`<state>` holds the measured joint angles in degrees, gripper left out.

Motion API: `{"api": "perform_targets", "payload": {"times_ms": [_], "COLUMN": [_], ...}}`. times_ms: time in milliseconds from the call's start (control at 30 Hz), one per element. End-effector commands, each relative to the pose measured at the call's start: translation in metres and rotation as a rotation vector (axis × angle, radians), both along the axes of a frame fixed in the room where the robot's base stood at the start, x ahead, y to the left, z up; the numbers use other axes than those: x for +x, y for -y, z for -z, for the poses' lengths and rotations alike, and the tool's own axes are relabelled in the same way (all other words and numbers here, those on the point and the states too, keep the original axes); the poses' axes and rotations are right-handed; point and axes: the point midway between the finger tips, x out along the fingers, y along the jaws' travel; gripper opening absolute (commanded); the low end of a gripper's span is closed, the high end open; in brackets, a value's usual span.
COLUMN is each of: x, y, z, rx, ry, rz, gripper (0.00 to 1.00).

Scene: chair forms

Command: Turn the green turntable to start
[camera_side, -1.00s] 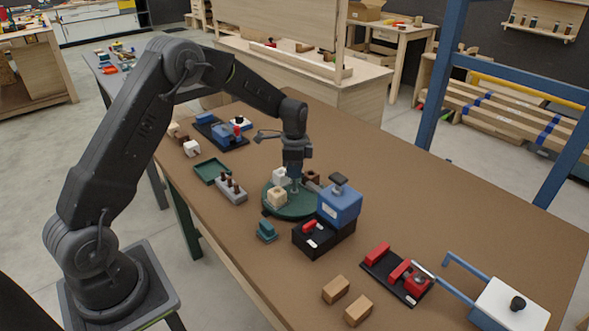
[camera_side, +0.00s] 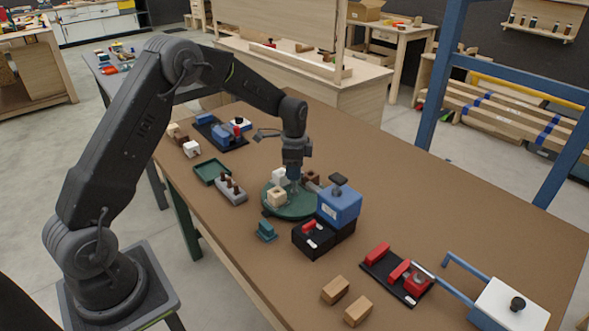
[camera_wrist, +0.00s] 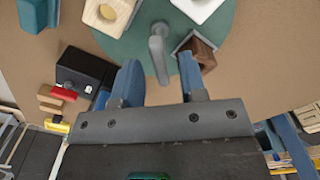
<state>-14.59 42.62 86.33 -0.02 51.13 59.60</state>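The green turntable (camera_side: 290,211) is a round disc on the brown table. In the wrist view, the turntable (camera_wrist: 130,45) fills the top middle. It carries a tan block with a hole (camera_wrist: 108,12), a white block (camera_wrist: 198,6) and a dark brown block (camera_wrist: 199,47). A grey upright handle (camera_wrist: 158,45) stands on the disc. My gripper (camera_side: 294,180) points down over the turntable. In the wrist view, my gripper (camera_wrist: 159,65) is open, with the handle in the gap between its blue fingers and no clear contact.
A blue-and-black device (camera_side: 340,205) with a red lever stands close to the turntable's right. A grey rack with brown pegs (camera_side: 231,190), a green tray (camera_side: 211,171) and a teal block (camera_side: 266,231) lie nearby. A red clamp fixture (camera_side: 397,275) is front right.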

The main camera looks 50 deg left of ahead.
Motion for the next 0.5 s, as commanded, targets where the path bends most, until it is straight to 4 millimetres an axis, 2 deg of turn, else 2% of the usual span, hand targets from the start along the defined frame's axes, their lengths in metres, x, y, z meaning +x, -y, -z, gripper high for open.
{"api": "perform_targets", "payload": {"times_ms": [167, 500], "x": [0.001, 0.001], "y": [0.000, 0.000], "z": [-0.029, -0.103], "rx": [0.002, 0.001], "ry": [0.008, 0.007], "rz": [0.000, 0.000], "gripper": [0.38, 0.38]}}
